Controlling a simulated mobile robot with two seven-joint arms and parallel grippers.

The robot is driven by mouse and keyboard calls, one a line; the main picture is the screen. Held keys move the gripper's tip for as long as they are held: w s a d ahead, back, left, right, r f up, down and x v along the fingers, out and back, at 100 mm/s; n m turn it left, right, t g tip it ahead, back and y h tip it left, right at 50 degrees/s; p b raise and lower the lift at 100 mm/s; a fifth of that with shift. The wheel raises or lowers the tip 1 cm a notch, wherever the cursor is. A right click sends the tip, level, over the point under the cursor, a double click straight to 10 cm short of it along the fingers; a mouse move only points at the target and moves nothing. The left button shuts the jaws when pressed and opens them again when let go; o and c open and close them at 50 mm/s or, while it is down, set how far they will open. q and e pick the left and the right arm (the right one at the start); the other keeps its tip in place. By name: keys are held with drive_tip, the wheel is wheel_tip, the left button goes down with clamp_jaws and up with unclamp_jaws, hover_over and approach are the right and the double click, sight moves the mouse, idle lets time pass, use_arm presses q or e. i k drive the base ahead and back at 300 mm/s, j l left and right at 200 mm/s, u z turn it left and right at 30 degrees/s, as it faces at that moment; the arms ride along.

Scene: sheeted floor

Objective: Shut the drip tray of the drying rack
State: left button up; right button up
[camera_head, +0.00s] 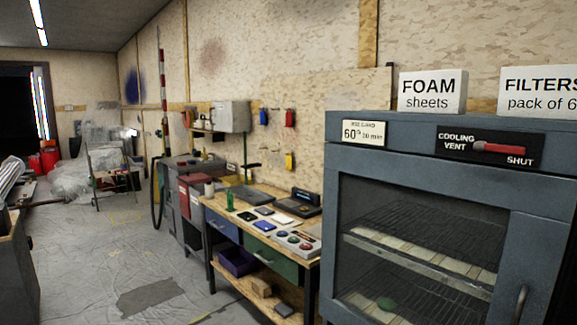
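The large blue-grey cabinet (350,190) at the right has a glass door (410,220) with wire shelves behind it, and looks like the drying rack. Its door appears closed, with a handle (521,303) at the lower right. A panel on top reads "cooling vent" and "shut", with a red lever (497,148). A drip tray cannot be made out; the cabinet's lower part is cut off by the frame's bottom edge. Neither of my grippers is in view.
A wooden workbench (262,198) with drawers and small items stands left of the cabinet. Boxes marked foam (432,92) and filters (540,92) sit on the cabinet. The sheeted floor (90,265) is mostly clear at left centre. A dark bin-like object (18,265) stands at the left edge.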

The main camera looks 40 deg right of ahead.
sight(255, 197)
drive_tip(key=i+l+z, duration=0.3)
drive_tip(key=i, duration=1.25)
drive_tip(key=i+j+z, duration=0.25)
drive_tip(key=i, duration=1.25)
